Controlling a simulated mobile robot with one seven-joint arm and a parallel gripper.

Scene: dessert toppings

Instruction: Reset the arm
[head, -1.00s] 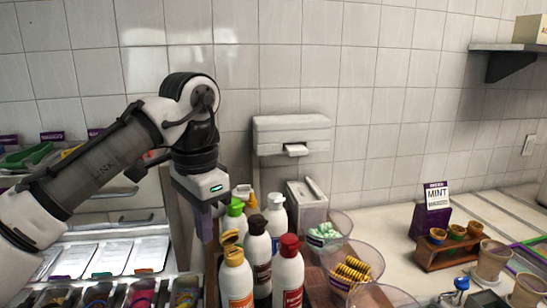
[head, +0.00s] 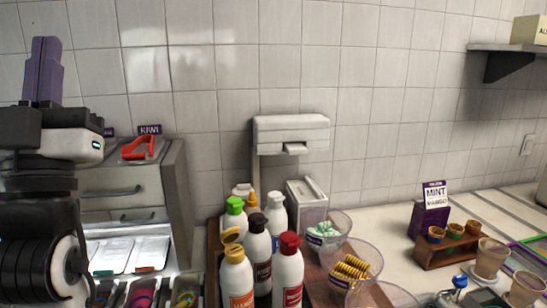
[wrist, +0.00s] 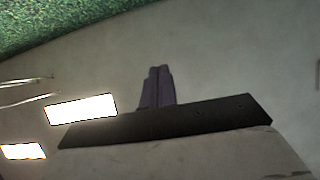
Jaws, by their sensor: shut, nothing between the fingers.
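My gripper (head: 45,60) is at the far left of the head view, with its purple fingers pointing straight up. The fingers are shut together with nothing between them. My arm is folded below it along the left edge. In the wrist view, the shut fingers of my gripper (wrist: 157,88) show against a pale ceiling with bright lamps (wrist: 82,109).
Several sauce bottles (head: 258,250) stand on the counter right of my arm. Clear bowls (head: 350,270) with toppings are beside them. A drawer cabinet (head: 135,190) with a red tool (head: 138,148) on top is just behind my arm.

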